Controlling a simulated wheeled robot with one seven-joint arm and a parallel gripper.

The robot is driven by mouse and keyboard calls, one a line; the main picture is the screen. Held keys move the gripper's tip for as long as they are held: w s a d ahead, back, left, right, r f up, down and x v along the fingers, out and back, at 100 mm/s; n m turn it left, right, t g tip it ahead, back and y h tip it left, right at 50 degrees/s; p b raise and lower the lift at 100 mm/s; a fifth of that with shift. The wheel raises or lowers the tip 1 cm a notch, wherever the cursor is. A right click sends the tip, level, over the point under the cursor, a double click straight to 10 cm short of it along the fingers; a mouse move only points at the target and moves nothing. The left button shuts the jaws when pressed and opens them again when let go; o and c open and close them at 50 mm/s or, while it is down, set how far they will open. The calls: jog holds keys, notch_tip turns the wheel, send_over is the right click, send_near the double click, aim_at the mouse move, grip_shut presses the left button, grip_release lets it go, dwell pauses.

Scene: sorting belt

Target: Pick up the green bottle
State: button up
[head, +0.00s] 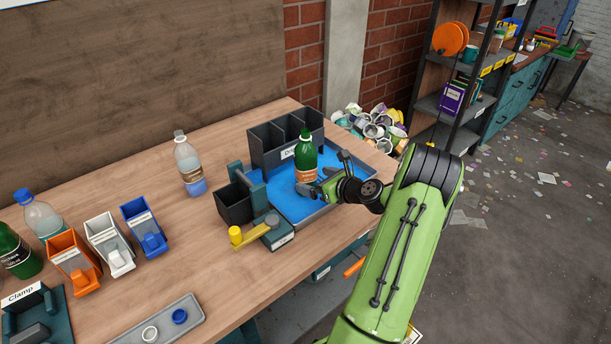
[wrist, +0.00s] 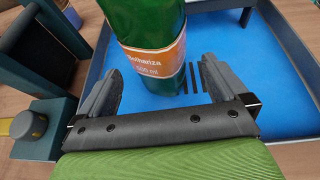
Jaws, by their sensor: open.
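The green bottle (head: 306,158) stands upright on the blue floor of a grey-edged tray (head: 330,208), in front of a dark divided box. It has an orange and white label and a white cap. In the wrist view the bottle (wrist: 150,25) rises just ahead of my gripper (wrist: 158,85), and its top is cut off by the frame. My gripper is open, with one finger to each side of the bottle's lower part. The bottle's base is close to the space between the fingers; I cannot tell whether either finger touches it. In the head view my gripper (head: 322,180) is low beside the bottle.
The divided box (head: 270,150) stands behind the bottle. A small dark bin (head: 234,205) and a yellow-knobbed lever (head: 236,235) are left of the tray. A clear bottle (head: 188,165) and small orange, white and blue bins stand farther left. Another green bottle (head: 17,254) is at the far left.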

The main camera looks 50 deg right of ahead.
jog(key=x, duration=0.3)
jog(key=shift+w+f+b, duration=0.3)
jog(key=shift+s+r, duration=0.1)
jog(key=c, duration=1.1)
notch_tip(320, 180, up, 28)
jog(key=p, duration=0.9)
jog(key=shift+c, duration=0.2)
jog(key=s+a+r+p, duration=0.1)
jog(key=s+r+p, duration=0.9)
jog(key=r+p, duration=0.4)
jog(key=shift+p, duration=0.95)
